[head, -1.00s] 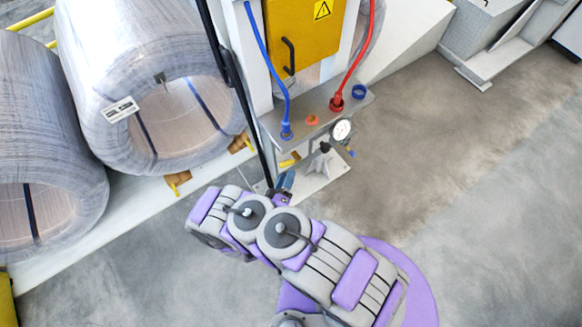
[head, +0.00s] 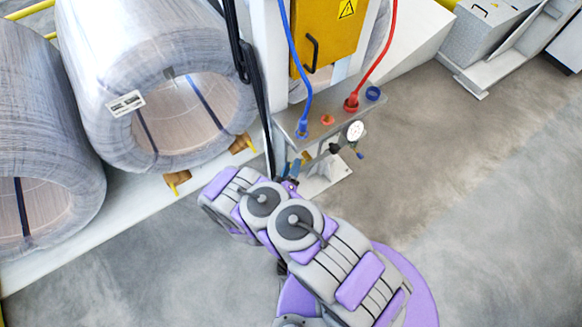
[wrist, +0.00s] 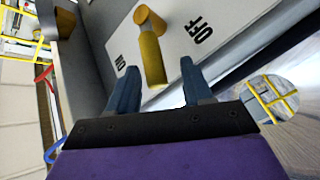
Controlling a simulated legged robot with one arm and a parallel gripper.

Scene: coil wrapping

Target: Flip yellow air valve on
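The yellow valve (wrist: 151,52) is on a pale plate (wrist: 185,14) in the wrist view. Its handle stands between the "ON" label on the left and the "OFF" label on the right. My gripper (wrist: 160,82) is open, with one blue finger on each side of the handle's lower end. I cannot tell whether either finger touches it. In the head view my gripper (head: 292,172) is small and partly hidden by my arm, just below the bench with the hoses. The valve's yellow shows only as a small patch there.
A blue hose (head: 294,60) and a red hose (head: 374,55) run down to the grey bench top (head: 343,107). A pressure gauge (head: 355,131) sits at its front edge. Large wire coils (head: 150,85) stand at left. Open concrete floor (head: 450,200) lies at right.

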